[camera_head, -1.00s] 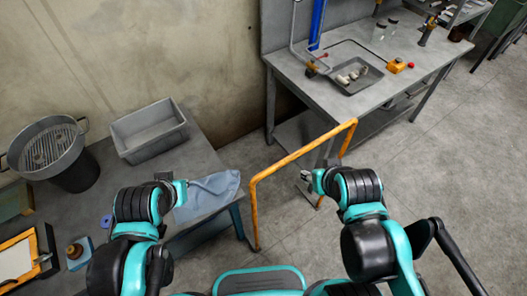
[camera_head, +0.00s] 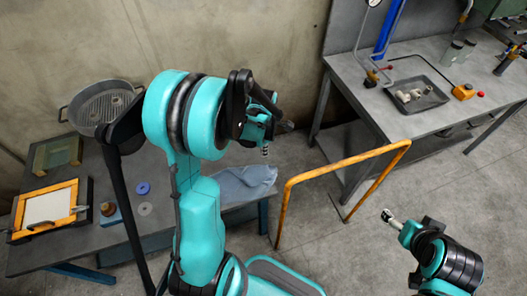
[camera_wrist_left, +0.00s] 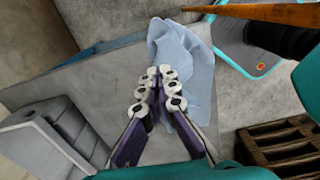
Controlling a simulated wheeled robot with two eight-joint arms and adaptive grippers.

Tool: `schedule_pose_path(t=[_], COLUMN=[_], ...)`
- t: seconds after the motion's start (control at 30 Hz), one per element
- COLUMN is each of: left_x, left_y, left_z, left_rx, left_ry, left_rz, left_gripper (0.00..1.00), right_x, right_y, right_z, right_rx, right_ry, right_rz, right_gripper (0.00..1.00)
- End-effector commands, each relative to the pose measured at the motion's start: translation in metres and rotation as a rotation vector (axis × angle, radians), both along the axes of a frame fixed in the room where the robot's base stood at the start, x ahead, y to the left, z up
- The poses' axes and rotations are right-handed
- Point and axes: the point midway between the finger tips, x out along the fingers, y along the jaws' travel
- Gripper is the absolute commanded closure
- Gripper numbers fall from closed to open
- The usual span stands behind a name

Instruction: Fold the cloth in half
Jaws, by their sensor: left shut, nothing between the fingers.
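The light blue cloth (camera_head: 243,186) lies rumpled at the right end of the grey workbench (camera_head: 95,240). My left arm hides part of it in the head view. In the left wrist view the cloth (camera_wrist_left: 190,55) spreads at the table edge, behind and right of the fingertips. My left gripper (camera_head: 265,151) is over the far side of the cloth, fingers pointing down. Its fingers (camera_wrist_left: 160,86) are shut and empty in the left wrist view. My right gripper (camera_head: 388,216) is away from the cloth, over the floor at right; its opening is too small to judge.
An orange rail (camera_head: 340,163) stands right of the cloth. A round metal basket (camera_head: 105,100), an orange-framed board (camera_head: 45,208) and a blue disc (camera_head: 142,188) are on the workbench. A second table (camera_head: 400,125) with a tray is at the back right. A wooden pallet (camera_wrist_left: 285,145) lies on the floor.

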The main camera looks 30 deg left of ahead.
Motion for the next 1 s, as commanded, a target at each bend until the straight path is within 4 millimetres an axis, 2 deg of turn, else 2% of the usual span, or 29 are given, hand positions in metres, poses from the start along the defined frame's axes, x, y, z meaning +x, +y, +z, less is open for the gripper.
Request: schedule_pose_path(t=[0.1,0.27,0.6,0.73,1.0], left_x=[0.001,0.001,0.001,0.001,0.001], left_y=[0.003,0.003,0.003,0.003,0.003], left_z=[-0.010,-0.021,-0.059,-0.064,-0.063], left_rx=[-0.004,-0.005,-0.005,-0.005,-0.005], left_ry=[0.015,0.017,0.016,0.016,0.016], left_rz=[0.066,0.076,0.073,0.073,0.073], left_gripper=[1.00,1.00,1.00,1.00,1.00], right_x=[0.000,0.000,0.000,0.000,0.000], right_y=[0.000,0.000,0.000,0.000,0.000], right_z=[-0.001,-0.009,-0.038,-0.041,-0.040], right_rx=[0.000,0.000,0.000,0.000,0.000], right_ry=[0.000,0.000,0.000,0.000,0.000], right_rz=[0.000,0.000,0.000,0.000,0.000], right_gripper=[0.17,0.17,0.17,0.17,0.17])
